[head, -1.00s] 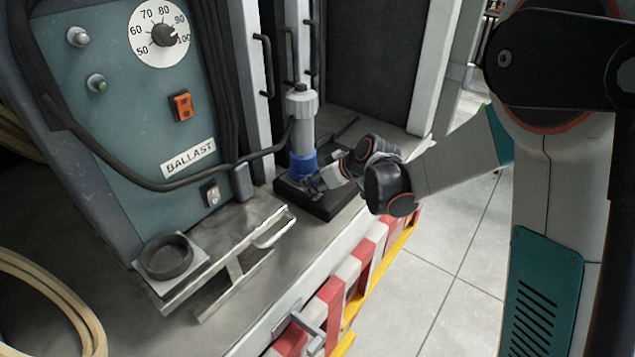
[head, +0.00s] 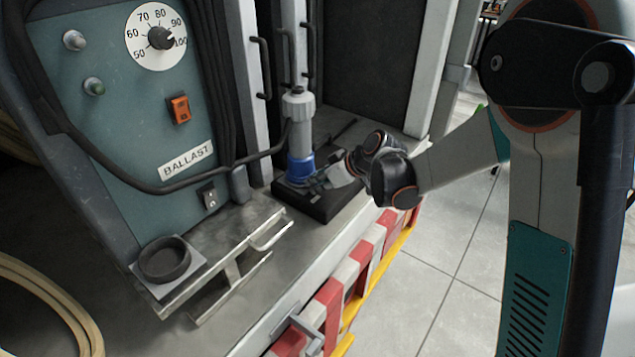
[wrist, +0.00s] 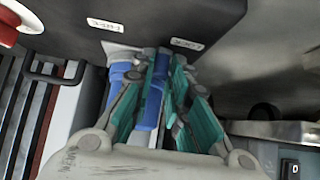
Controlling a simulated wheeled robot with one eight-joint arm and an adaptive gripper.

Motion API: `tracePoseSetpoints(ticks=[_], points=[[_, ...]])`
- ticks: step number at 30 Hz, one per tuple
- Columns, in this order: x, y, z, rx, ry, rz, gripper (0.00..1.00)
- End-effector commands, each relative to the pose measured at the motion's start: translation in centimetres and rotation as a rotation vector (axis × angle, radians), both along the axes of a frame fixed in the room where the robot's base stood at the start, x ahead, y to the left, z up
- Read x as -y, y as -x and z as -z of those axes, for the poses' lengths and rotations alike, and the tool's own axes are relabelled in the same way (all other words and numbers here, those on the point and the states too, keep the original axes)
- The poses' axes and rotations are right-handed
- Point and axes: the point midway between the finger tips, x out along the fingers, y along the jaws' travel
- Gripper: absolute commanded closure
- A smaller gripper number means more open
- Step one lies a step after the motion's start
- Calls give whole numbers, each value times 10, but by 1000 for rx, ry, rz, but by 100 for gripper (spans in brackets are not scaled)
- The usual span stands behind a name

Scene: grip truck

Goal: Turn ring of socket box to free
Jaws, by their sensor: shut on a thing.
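The socket box is a low black box (head: 328,203) on the truck's deck, below the ballast panel. A blue ring (head: 299,166) stands on top of it, at the foot of an upright grey plug (head: 301,130). My gripper (head: 312,184) is at the ring's lower front right side, its fingers shut on the ring. In the wrist view, the blue ring (wrist: 119,79) shows beside and between the teal finger pads of my gripper (wrist: 160,75). The fingers hide part of the ring.
A black cable runs from the plug across the ballast panel (head: 130,120). A metal bracket (head: 232,268) and a black round cup (head: 164,260) sit at the deck's front left. Black handles stand behind the plug. Open floor lies to the right.

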Motion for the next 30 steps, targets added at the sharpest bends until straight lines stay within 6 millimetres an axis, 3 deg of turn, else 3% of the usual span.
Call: tracePoseSetpoints(ticks=[2,3,5,18,30], points=[[0,0,0,1,0,-1,100],[0,0,0,1,0,-1,78],[0,0,0,0,0,0,66],[3,3,-4,0,0,1,66],[41,33,-52,-1,0,4,66]])
